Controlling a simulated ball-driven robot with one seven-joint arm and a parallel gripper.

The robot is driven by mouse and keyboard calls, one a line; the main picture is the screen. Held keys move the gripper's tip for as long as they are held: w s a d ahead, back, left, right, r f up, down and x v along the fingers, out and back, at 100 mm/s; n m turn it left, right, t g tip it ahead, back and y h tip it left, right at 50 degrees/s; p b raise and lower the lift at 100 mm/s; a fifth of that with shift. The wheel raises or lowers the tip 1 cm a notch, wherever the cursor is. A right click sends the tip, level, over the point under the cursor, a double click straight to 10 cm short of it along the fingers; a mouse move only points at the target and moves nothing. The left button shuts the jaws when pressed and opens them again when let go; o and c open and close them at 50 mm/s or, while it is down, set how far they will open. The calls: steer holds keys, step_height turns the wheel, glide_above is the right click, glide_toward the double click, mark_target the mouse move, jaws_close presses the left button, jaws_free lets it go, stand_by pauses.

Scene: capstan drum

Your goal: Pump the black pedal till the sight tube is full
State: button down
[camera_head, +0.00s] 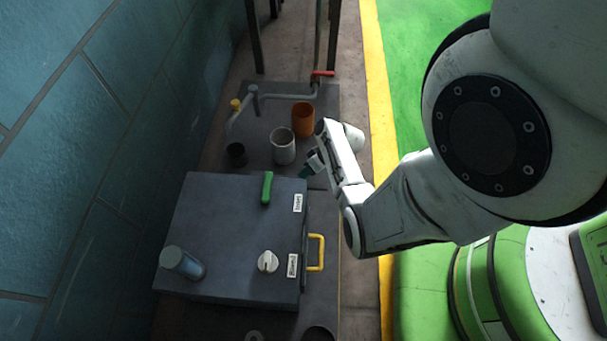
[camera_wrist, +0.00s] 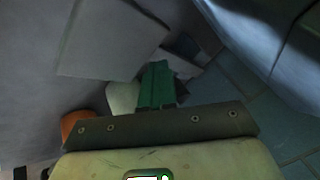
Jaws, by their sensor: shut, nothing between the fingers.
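My gripper (camera_head: 309,168) is at the right edge of the bench, beside the near-side grey box and close to the white cup. Its green fingers (camera_wrist: 157,86) are together in the wrist view, with nothing seen between them. A clear bluish cylinder (camera_head: 182,263), which may be the sight tube, stands on the left front of the box top. I cannot make out its fill level. I cannot pick out a black pedal in either view; it may be hidden.
The grey box (camera_head: 225,225) carries a green lever (camera_head: 267,188), a white knob (camera_head: 268,261) and a yellow side handle (camera_head: 316,252). Behind it are a white cup (camera_head: 283,147), an orange cup (camera_head: 303,119), a dark cup (camera_head: 236,155) and pipes with a red handle (camera_head: 323,74). A wall stands left.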

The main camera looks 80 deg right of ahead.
mark_target(309, 179)
steer(key=shift+s+a+f+b, duration=0.1)
steer(key=shift+s+f+b, duration=0.25)
steer(key=shift+f+b, duration=0.3)
steer(key=shift+s+a+f+b, duration=0.1)
steer(key=shift+s+f+b, duration=0.3)
steer(key=shift+f, duration=0.45)
stand_by(0.9)
steer(key=shift+w+r, duration=0.1)
steer(key=shift+r, duration=0.05)
steer(key=shift+w+d+r+p, duration=0.1)
steer(key=shift+w+r+p, duration=0.05)
steer(key=shift+r+p, duration=1)
steer(key=shift+w+r+p, duration=0.25)
steer(key=shift+r+p, duration=0.35)
steer(key=shift+r, duration=0.05)
steer(key=shift+w+r+p, duration=0.2)
steer(key=shift+r+p, duration=0.4)
steer(key=shift+r, duration=0.1)
steer(key=shift+w+r+p, duration=0.25)
steer(key=shift+r+p, duration=0.35)
steer(key=shift+r, duration=0.05)
steer(key=shift+r, duration=0.1)
steer(key=r+p, duration=0.2)
steer(key=w+r+p, duration=0.1)
steer(key=r+p, duration=0.1)
steer(key=shift+r+p, duration=0.3)
steer(key=shift+r, duration=0.05)
